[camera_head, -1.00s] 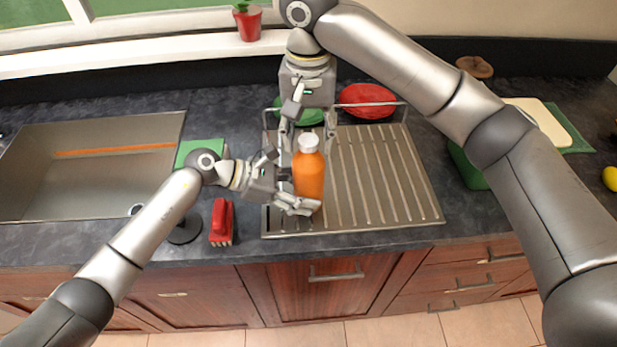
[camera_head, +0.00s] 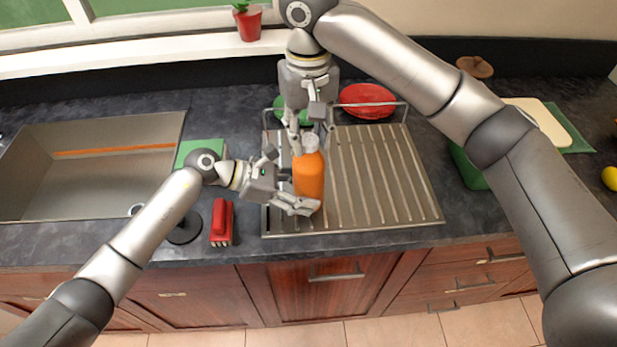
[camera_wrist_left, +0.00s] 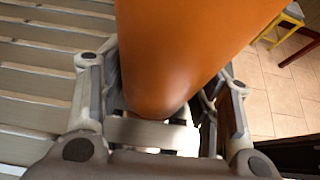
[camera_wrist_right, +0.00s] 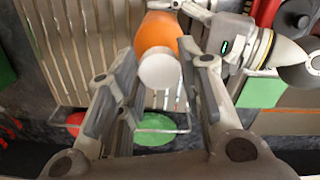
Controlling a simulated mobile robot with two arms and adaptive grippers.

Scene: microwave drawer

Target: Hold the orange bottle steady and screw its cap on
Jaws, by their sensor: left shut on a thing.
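The orange bottle (camera_head: 309,178) stands upright on the left part of the metal drainboard. Its white cap (camera_head: 310,143) sits at the bottle's top; whether it is threaded on cannot be seen. My left gripper (camera_head: 293,187) is shut on the bottle's body from the left, and the left wrist view shows the bottle (camera_wrist_left: 180,60) between its fingers. My right gripper (camera_head: 314,137) points down from above, its fingers on either side of the cap. In the right wrist view the cap (camera_wrist_right: 160,69) shows between the open fingers, with a gap at the left one.
The ribbed drainboard (camera_head: 385,212) is free to the right of the bottle. A red bowl (camera_head: 367,100) and a green dish (camera_head: 283,108) lie behind.

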